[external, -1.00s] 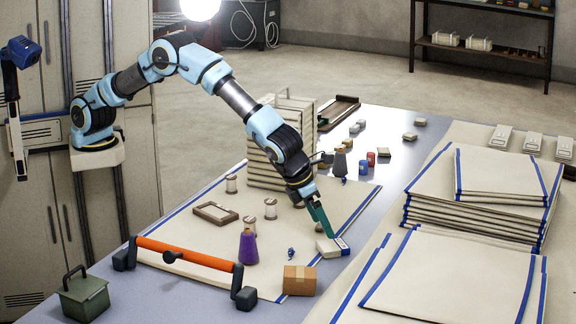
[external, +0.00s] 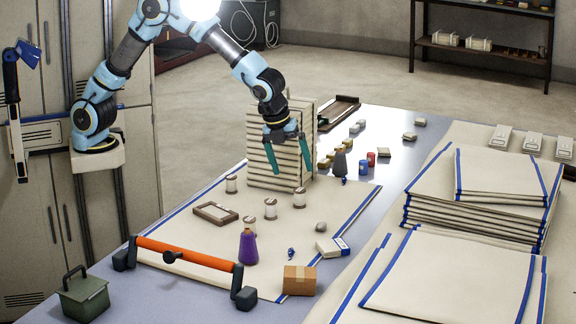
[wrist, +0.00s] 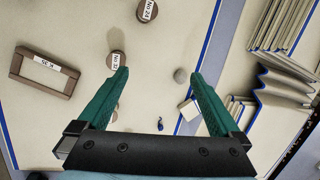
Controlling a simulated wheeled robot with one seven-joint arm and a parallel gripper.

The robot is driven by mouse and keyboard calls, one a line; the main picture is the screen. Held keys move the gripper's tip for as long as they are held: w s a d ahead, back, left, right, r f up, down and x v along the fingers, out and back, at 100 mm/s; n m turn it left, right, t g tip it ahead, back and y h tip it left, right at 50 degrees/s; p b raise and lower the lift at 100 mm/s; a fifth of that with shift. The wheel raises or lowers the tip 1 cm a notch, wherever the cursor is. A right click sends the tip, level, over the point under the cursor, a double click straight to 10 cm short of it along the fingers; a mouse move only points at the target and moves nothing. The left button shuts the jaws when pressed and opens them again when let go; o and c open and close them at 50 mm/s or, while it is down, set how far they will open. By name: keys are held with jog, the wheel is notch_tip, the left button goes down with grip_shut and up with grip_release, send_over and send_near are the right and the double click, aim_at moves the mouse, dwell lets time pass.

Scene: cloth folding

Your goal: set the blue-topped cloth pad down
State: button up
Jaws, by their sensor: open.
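The blue-topped cloth pad (external: 328,249), a small pale block with a blue end, lies on the right part of the cream cloth, by its blue stripe. In the wrist view a pale block that looks like the pad (wrist: 187,109) shows beside my right finger, which hides part of it. My gripper (external: 291,173) is open and empty, raised above the table in front of the tall cloth stack. It is well apart from the pad, behind and to its left. In the wrist view my gripper's teal fingers (wrist: 158,74) are spread wide.
A tall folded stack (external: 270,150) stands behind my gripper. Labelled spools (external: 270,208), a purple bottle (external: 248,247), a cardboard box (external: 299,281), a grey stone (external: 321,227) and an orange-handled bar (external: 185,254) occupy the cloth. Folded cloths (external: 455,275) lie at right.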

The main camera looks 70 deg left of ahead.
jog(key=s+a+n+g, duration=0.1)
jog(key=s+a+n, duration=0.3)
jog(key=a+n, duration=0.45)
jog(key=s+a+n, duration=0.4)
jog(key=a+n, duration=0.1)
jog(key=a, duration=0.7)
jog(key=s+a+n, duration=0.9)
jog(key=s+n, duration=0.1)
jog(key=s, duration=0.1)
jog(key=shift+s+f+g+h, duration=0.15)
jog(key=shift+f+g+h, duration=0.1)
jog(key=shift+g+h, duration=0.05)
